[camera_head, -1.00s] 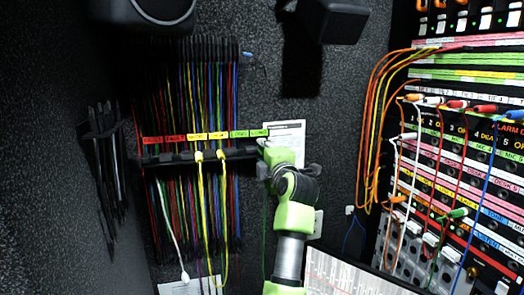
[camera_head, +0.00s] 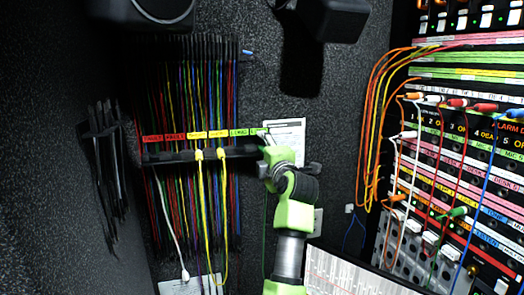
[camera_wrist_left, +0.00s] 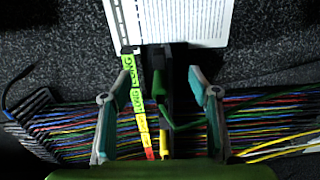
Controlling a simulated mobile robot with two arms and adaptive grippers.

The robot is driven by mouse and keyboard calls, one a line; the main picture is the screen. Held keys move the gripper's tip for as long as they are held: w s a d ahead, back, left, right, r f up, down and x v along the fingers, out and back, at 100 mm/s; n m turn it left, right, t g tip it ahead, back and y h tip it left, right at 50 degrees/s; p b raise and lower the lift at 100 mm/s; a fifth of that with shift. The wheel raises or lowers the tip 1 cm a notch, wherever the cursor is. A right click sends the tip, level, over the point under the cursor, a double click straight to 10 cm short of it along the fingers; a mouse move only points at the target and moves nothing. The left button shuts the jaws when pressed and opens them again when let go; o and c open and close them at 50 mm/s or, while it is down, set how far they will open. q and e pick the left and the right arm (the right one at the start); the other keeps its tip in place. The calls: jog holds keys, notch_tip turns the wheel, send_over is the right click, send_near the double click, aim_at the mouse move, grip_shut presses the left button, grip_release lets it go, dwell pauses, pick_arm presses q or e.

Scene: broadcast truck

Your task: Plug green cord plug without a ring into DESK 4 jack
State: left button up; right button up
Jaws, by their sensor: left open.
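A dark green plug (camera_wrist_left: 158,84) sits at the end of the cord rack beside the green LONG label, with a green cord (camera_wrist_left: 178,126) bending off to the right. I see no ring on it, but it is small and dark. My left gripper (camera_wrist_left: 160,72) is open, with one finger on each side of the plug and a gap to both. In the head view my left gripper (camera_head: 268,160) is at the rack's right end and hides the plug. The jack panel (camera_head: 470,150) is at the right; its labels are too small to pick out DESK 4.
The cord rack (camera_head: 200,154) holds many hanging cords, including yellow ones (camera_head: 199,156) and a white one (camera_head: 172,222). Orange and yellow cords (camera_head: 370,120) arch beside the panel. Several plugs, one green (camera_head: 458,211), stick out of the panel. A white sheet (camera_head: 285,128) is behind the gripper.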

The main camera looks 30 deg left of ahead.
pick_arm(q)
jog(key=v, duration=0.7)
jog(key=shift+s+d, duration=0.15)
jog(key=shift+s, duration=0.05)
